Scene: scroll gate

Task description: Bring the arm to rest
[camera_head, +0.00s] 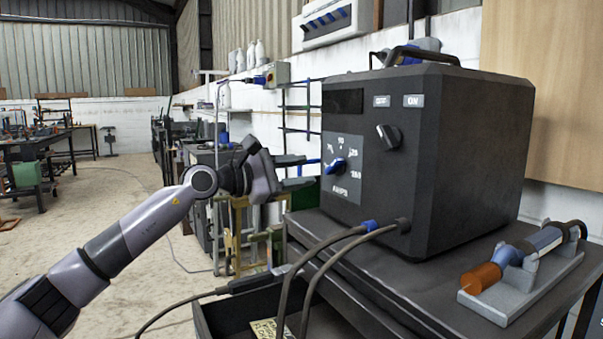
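My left arm (125,235) comes in from the lower left and reaches up to the front of a black welding machine (455,165). My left gripper (310,171) points right, with its two dark fingers apart and nothing visible between them. Its fingertips are close to the machine's dial panel, just left of the blue amps knob (336,166). I cannot tell whether they touch the panel. The blue knob is in plain view and its pointer end lies toward the lower left. My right gripper is not in view.
The machine stands on a dark cart (415,285) with a lower tray. Two cables (318,262) hang from its front, below my gripper. A torch with an orange nozzle (481,278) rests on a grey holder at right. Open floor (100,195) lies left, with workbenches beyond.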

